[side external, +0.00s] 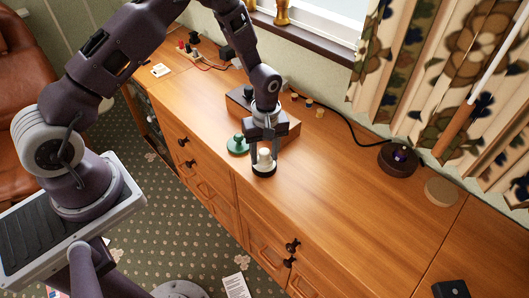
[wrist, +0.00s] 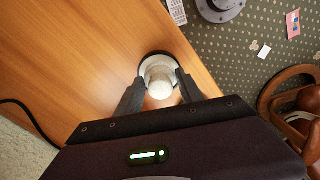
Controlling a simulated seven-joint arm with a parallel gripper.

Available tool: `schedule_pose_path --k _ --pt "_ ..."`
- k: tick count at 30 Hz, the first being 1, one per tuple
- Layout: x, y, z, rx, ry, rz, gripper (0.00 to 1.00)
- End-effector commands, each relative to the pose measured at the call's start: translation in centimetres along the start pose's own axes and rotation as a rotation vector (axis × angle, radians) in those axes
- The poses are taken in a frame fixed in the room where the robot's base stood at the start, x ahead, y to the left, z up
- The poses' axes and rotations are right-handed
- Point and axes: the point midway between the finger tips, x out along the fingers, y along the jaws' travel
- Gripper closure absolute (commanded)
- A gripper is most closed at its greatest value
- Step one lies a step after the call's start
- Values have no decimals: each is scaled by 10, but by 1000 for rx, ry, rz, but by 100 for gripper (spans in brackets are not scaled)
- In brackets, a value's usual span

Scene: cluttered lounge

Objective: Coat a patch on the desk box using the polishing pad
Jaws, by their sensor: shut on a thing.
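The polishing pad (side external: 264,170) appears to be the piece with a pale knob handle and a round black base, at the front of the wooden cabinet top. My gripper (side external: 264,154) points down and is shut on its pale handle. I cannot tell whether the base touches the cabinet top. In the wrist view the pad (wrist: 158,64) shows between the two fingers of my gripper (wrist: 160,88), near the cabinet's front edge. The desk box (side external: 291,125) appears to be the low brown box just behind my gripper, partly hidden by it.
A green knobbed piece (side external: 238,145) stands just left of the pad. A dark round holder (side external: 397,160) and a pale disc (side external: 441,191) lie at the right by the curtain. A black cable (side external: 340,120) runs along the wall. The cabinet top (side external: 345,195) right of the gripper is clear.

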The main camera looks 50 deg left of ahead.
Motion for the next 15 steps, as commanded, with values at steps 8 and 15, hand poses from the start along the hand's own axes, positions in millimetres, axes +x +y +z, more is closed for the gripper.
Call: schedule_pose_path --k 8,15 --pt "4 0 0 0 0 0 88" --pt "6 0 0 0 0 1 88"
